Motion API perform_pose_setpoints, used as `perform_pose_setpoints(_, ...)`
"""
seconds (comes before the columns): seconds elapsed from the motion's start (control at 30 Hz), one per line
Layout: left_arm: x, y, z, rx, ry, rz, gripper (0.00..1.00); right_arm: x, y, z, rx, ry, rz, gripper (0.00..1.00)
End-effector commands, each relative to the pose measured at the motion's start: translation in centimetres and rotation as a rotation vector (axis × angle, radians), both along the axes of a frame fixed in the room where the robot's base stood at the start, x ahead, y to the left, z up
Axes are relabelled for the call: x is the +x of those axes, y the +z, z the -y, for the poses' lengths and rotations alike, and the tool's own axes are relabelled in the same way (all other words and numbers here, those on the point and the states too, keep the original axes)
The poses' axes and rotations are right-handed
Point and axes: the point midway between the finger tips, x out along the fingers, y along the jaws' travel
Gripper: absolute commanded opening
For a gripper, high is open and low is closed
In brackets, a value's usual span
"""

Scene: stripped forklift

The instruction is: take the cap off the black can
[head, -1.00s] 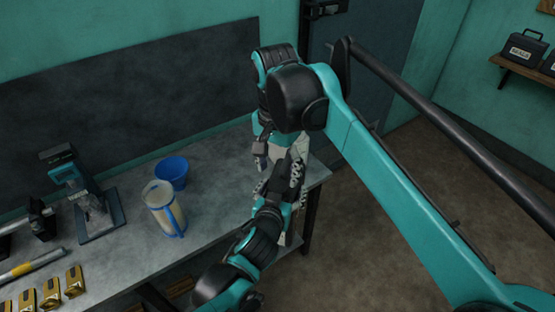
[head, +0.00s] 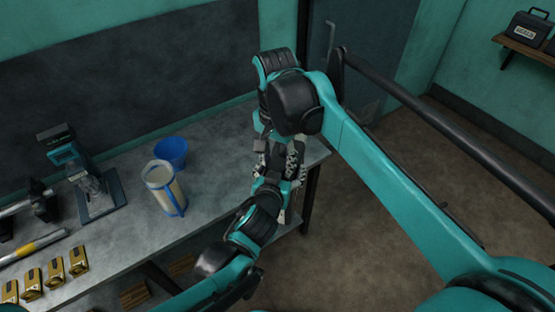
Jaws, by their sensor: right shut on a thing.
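My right gripper (head: 264,146) hangs from the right arm's wrist over the right end of the workbench. It is shut on something that its own parts and the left gripper hide. My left gripper (head: 284,165) comes up from below, close against the right one. Its fingers are dark and overlap the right gripper, so I cannot tell if they are open or shut. I cannot make out the black can or its cap; the two grippers and wrists cover that spot.
Floor (head: 400,215) is open at right. A shelf (head: 527,55) hangs far right.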

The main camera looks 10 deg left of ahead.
Motion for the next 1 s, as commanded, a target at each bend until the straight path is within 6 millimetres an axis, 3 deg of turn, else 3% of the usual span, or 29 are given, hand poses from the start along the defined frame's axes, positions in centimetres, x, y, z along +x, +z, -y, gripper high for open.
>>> perform_pose_setpoints(0.17, 0.08, 0.14, 0.06, 0.000, -0.002, 0.004, 0.00, 0.01, 0.02, 0.00, -0.002, 0.073, -0.001, 0.10)
perform_pose_setpoints(0.5, 0.08, 0.15, 0.06, 0.000, -0.002, 0.004, 0.00, 0.01, 0.06, 0.03, -0.016, 0.729, -0.008, 0.10)
perform_pose_setpoints(0.6, 0.08, 0.14, 0.05, 0.000, -0.002, 0.004, 0.00, 0.02, 0.07, 0.03, -0.018, 0.845, -0.010, 0.10)
perform_pose_setpoints(0.97, 0.06, 0.13, 0.04, 0.000, -0.001, 0.004, 0.00, 0.05, 0.07, 0.06, -0.021, 0.899, -0.011, 0.10)
perform_pose_setpoints(1.0, 0.06, 0.13, 0.03, 0.000, -0.001, 0.004, 0.00, 0.05, 0.07, 0.06, -0.021, 0.899, -0.011, 0.53)
